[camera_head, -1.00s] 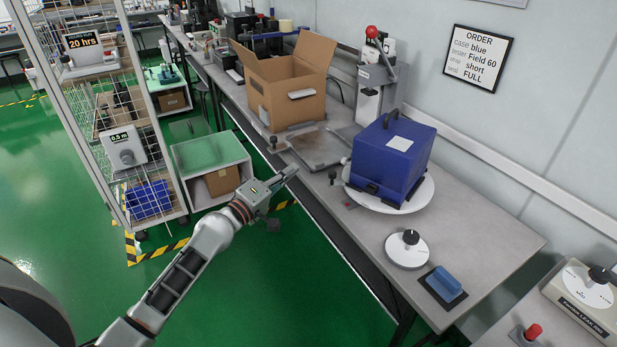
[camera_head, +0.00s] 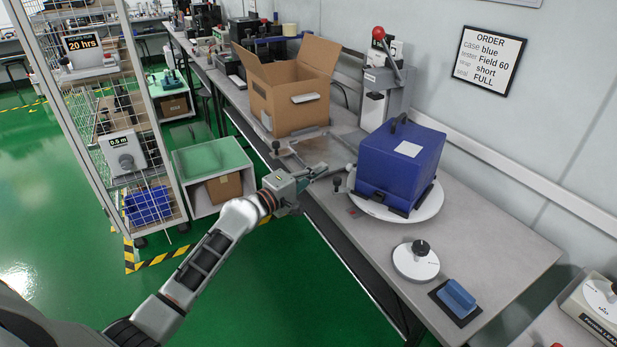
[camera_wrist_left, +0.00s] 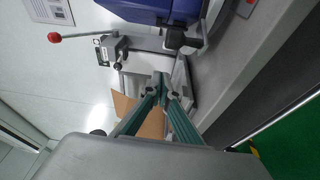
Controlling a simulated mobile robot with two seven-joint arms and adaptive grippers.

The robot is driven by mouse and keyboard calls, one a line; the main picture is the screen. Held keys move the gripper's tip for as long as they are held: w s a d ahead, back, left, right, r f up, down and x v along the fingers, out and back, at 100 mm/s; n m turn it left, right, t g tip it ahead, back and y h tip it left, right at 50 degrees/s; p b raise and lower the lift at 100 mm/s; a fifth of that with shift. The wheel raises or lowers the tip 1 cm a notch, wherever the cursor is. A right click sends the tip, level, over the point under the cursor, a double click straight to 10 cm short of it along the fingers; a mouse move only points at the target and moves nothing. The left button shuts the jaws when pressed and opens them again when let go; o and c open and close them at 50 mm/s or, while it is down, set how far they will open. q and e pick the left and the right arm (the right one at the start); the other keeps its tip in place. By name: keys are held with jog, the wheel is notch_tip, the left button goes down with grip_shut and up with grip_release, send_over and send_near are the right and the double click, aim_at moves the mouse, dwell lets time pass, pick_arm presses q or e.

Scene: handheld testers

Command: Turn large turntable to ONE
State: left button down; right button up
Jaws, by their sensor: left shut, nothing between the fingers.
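The large turntable (camera_head: 432,207) is a white disc on the bench, mostly hidden under a blue case (camera_head: 400,167). The case has a dark handle, a white label and dark brackets at its base. My left gripper (camera_head: 342,171) is shut and empty. It reaches in from the left over the bench edge, its tips close to the left side of the turntable; I cannot tell whether they touch. In the left wrist view the shut fingers (camera_wrist_left: 161,88) point toward the blue case (camera_wrist_left: 150,8) and a dark bracket (camera_wrist_left: 180,40). My right gripper is not in view.
A small black-knobbed post (camera_head: 337,185) stands by the turntable's left edge. An open cardboard box (camera_head: 290,100) and a lever press (camera_head: 375,95) stand behind. A white dial (camera_head: 415,264) and blue-handled block (camera_head: 457,296) sit in front. A wire rack (camera_head: 100,110) is at left.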

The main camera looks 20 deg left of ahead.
pick_arm(q)
jog(key=shift+s+d+r+p, duration=0.15)
jog(key=shift+s+d+p, duration=0.45)
jog(key=shift+s+d, duration=0.5)
jog(key=shift+s+d+f, duration=0.2)
jog(key=shift+d, duration=0.1)
jog(key=shift+s, duration=0.1)
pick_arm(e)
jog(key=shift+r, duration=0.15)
